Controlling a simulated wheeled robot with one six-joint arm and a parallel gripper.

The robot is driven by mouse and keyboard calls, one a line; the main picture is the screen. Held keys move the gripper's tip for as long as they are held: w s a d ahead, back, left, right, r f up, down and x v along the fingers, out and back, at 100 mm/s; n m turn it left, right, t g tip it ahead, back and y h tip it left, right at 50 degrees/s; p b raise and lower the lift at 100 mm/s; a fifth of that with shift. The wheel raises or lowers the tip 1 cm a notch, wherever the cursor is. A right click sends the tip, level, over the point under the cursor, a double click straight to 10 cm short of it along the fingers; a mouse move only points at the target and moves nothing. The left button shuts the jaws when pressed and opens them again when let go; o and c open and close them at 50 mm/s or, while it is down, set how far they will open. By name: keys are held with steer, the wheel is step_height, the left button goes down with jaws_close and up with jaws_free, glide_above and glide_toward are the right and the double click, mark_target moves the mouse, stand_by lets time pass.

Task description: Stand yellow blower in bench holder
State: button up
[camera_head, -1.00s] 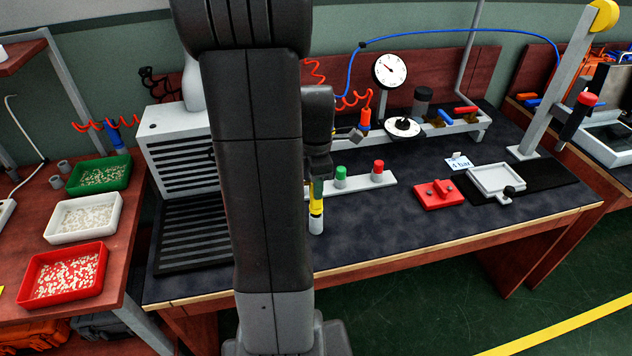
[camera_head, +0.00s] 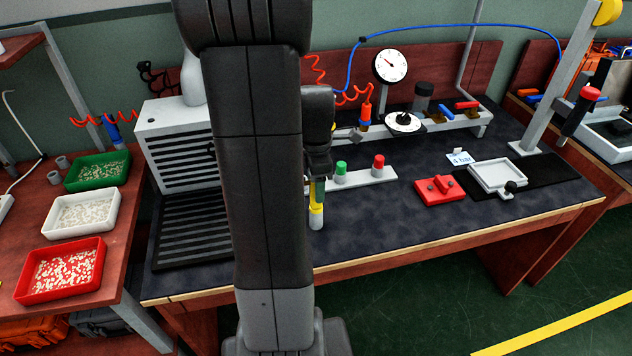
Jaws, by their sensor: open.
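The yellow blower (camera_head: 316,208) is upright near the front of the dark bench top, just right of my arm. Its lower end is at a short pale grey cylinder (camera_head: 316,223), which looks like the bench holder. How deep it sits in the holder cannot be told. My gripper (camera_head: 319,172) is directly above the blower, open and pointing down, partly hidden by my arm. Whether the fingers still touch the blower's top is too small to tell.
A grey strip with green (camera_head: 341,168) and red (camera_head: 378,162) buttons lies just behind. A red block (camera_head: 440,190) and a pale tray (camera_head: 497,177) are to the right. A slatted grey box (camera_head: 176,150) stands left. The front bench middle is clear.

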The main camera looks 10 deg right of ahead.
step_height(320, 180, up, 14)
steer(key=p, duration=0.1)
stand_by(0.5)
steer(key=shift+f, duration=0.2)
step_height(320, 180, down, 14)
steer(key=shift+r+b, duration=0.1)
steer(key=shift+b, duration=0.45)
steer(key=shift+r+p, duration=0.4)
steer(key=shift+r, duration=0.15)
steer(key=shift+s+r, duration=0.1)
steer(key=shift+r, duration=0.05)
